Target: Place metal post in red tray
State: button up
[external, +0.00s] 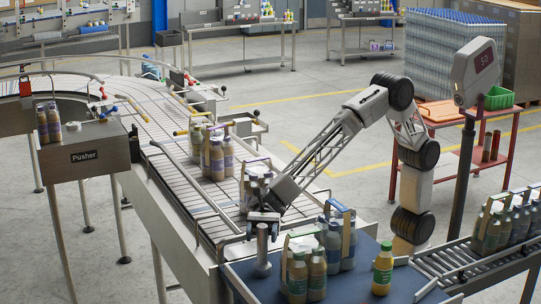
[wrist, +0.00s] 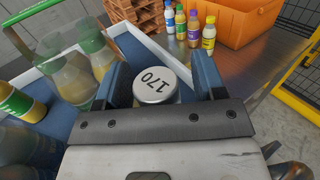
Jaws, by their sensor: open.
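A metal post (external: 262,250) stands upright on the blue surface near the end of the conveyor. Its round top (wrist: 155,86), marked "170", sits between the two blue fingers of my gripper (wrist: 158,72) in the wrist view. My gripper (external: 264,217) is open around the top of the post, with a small gap visible beside the fingers. An orange-red tray (external: 437,112) lies on top of the red cart at the right; I cannot tell for certain that it is the red tray.
Bottle packs (external: 298,270) stand close right of the post, with another pack (external: 340,238) behind. A single green-capped bottle (external: 383,268) stands farther right. The red cart (external: 468,143) also carries a green bin (external: 499,98). A sensor pole (external: 463,170) stands in front of the cart.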

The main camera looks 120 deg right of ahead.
aim_at(263, 228)
jog(key=shift+c, duration=0.5)
grip_shut()
jog(key=shift+r, duration=0.2)
jog(key=r, duration=0.3)
jog(key=shift+s+d+r, duration=0.1)
jog(key=shift+s+r, duration=0.05)
jog(key=shift+s, duration=0.15)
jog(key=s+d, duration=0.2)
jog(key=s, duration=0.5)
jog(key=s+d+r, duration=0.1)
jog(key=s+d, duration=0.1)
jog(key=s, duration=0.5)
jog(key=shift+s+d+r, duration=0.15)
jog(key=shift+s+d, duration=0.15)
jog(key=shift+s, duration=0.05)
